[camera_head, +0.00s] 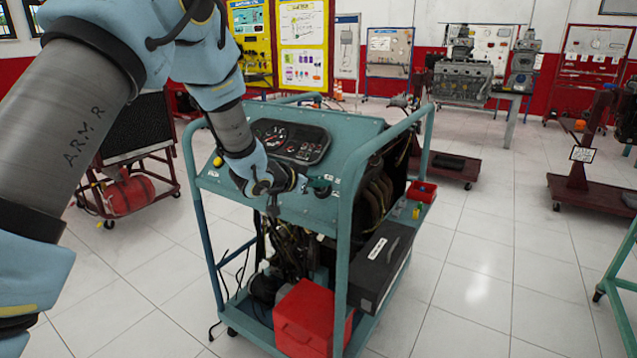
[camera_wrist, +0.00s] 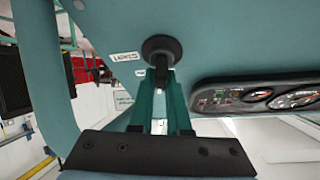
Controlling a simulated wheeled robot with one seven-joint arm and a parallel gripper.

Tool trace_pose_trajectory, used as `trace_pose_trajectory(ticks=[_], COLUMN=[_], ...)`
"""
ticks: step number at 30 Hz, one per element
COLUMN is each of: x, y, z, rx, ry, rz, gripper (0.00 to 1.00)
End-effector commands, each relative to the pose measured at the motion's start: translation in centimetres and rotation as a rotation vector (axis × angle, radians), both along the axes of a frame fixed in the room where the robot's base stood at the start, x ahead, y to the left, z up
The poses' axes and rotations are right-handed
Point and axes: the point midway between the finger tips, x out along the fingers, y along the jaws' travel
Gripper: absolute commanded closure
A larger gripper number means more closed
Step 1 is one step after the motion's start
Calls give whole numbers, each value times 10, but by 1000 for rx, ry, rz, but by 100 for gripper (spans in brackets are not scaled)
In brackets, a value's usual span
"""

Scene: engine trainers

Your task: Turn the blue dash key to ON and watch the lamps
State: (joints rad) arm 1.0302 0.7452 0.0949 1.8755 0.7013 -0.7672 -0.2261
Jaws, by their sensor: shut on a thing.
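My gripper (camera_head: 317,184) is at the right part of the sloped teal dash panel (camera_head: 345,150). In the wrist view its two teal fingers (camera_wrist: 161,82) are shut on the blue dash key, just below the round black key switch (camera_wrist: 161,47). The fingers hide most of the key, and only a dark stem shows between them. A small white label (camera_wrist: 124,57) is left of the switch.
The teal trainer frame has a raised tube rail (camera_head: 385,133) close to the right of my gripper. A red box (camera_head: 312,318) and a black case (camera_head: 381,262) sit low on the cart.

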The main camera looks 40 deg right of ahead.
Motion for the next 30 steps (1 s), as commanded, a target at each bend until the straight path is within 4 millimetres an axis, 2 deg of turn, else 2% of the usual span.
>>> trace_pose_trajectory(ticks=[1,15,30], x=[1,0,0], y=[6,6,7], z=[-10,-10,-12], rx=[28,89,112], ry=[-21,-248,-331], rz=[-25,-292,-387], gripper=[100,100,100])
